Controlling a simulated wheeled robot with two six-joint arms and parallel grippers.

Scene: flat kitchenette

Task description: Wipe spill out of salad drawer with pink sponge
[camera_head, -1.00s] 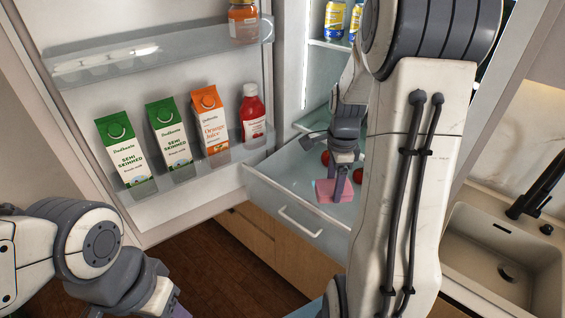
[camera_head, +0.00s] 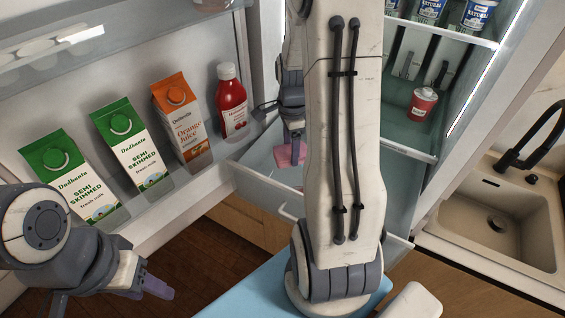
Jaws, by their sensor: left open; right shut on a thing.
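The salad drawer (camera_head: 257,187) is pulled out at the bottom of the open fridge; my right arm covers much of it. My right gripper (camera_head: 294,138) points down over the drawer, shut on the pink sponge (camera_head: 289,155). The sponge is low inside the drawer; I cannot tell whether it touches the bottom. The spill is not visible, possibly hidden behind my arm. My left gripper (camera_head: 157,287) is open and empty at the lower left, in front of the fridge door and away from the drawer.
The open fridge door holds two green milk cartons (camera_head: 70,178) (camera_head: 131,147), an orange juice carton (camera_head: 181,122) and a red bottle (camera_head: 231,104). A sink (camera_head: 495,220) is at the right.

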